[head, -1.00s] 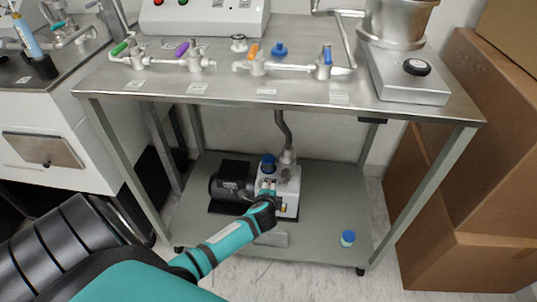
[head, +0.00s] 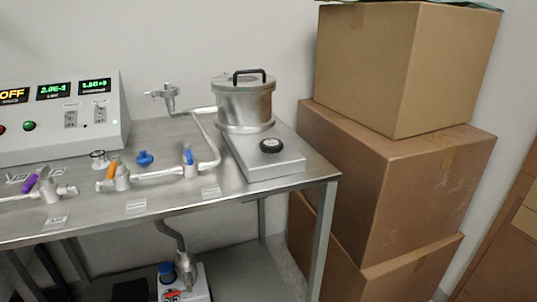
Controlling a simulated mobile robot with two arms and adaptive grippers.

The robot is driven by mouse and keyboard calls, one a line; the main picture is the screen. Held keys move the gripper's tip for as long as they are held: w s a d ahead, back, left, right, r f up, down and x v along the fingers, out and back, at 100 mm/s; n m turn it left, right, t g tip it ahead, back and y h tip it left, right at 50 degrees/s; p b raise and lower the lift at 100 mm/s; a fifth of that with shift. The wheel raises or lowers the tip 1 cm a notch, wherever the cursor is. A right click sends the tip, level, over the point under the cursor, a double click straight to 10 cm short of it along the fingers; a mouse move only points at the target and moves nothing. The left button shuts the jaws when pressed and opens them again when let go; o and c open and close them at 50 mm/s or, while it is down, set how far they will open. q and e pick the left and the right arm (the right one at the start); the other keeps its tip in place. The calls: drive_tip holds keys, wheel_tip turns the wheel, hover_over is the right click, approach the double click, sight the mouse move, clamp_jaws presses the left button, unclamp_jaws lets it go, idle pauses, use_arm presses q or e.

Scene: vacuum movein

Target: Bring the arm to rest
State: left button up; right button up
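Neither of my arms nor their grippers can be seen in the head view. The white vacuum pump (head: 198,285) stands on the lower shelf and is cut off by the bottom edge. A blue cap (head: 166,270) sits on it, and a grey hose (head: 172,235) rises from it towards the table. The steel table (head: 120,222) carries a pipe line with purple (head: 31,183), orange (head: 112,169) and blue (head: 188,154) valve handles.
Stacked cardboard boxes (head: 385,185) stand close to the table's right side. The control box (head: 60,125) at the back left shows lit green displays and an orange "OFF". A loose blue knob (head: 145,158) lies behind the pipe. Another brown box (head: 510,235) is at the far right.

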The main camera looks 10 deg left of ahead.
use_arm(q)
drive_tip(key=s+d+f+n+g+h, duration=0.3)
drive_tip(key=s+d+n, duration=0.2)
drive_tip(key=s+d, duration=0.45)
drive_tip(key=s+d+f+n+g+h, duration=0.25)
drive_tip(key=s+d+n+g, duration=0.35)
drive_tip(key=s, duration=0.7)
drive_tip(key=s+f+m+t+p, duration=0.2)
drive_tip(key=s+f+p, duration=0.2)
drive_tip(key=f+p, duration=0.45)
use_arm(e)
drive_tip(key=s+f+g+p, duration=0.1)
drive_tip(key=s+f, duration=0.4)
drive_tip(key=f, duration=0.2)
use_arm(q)
drive_tip(key=s+a+f+g+p, duration=0.1)
drive_tip(key=s+a+p, duration=0.1)
drive_tip(key=s+p, duration=0.7)
drive_tip(key=s, duration=0.6)
drive_tip(key=shift+a+f+p, duration=0.35)
drive_tip(key=shift+a, duration=0.05)
use_arm(e)
drive_tip(key=s+d+f, duration=0.1)
drive_tip(key=s, duration=0.6)
drive_tip(key=s+d+f+g, duration=0.1)
drive_tip(key=s+d+f, duration=0.1)
drive_tip(key=s, duration=0.5)
drive_tip(key=shift+s+d+f, duration=0.15)
drive_tip(key=shift+s+f, duration=0.1)
drive_tip(key=shift+s, duration=0.15)
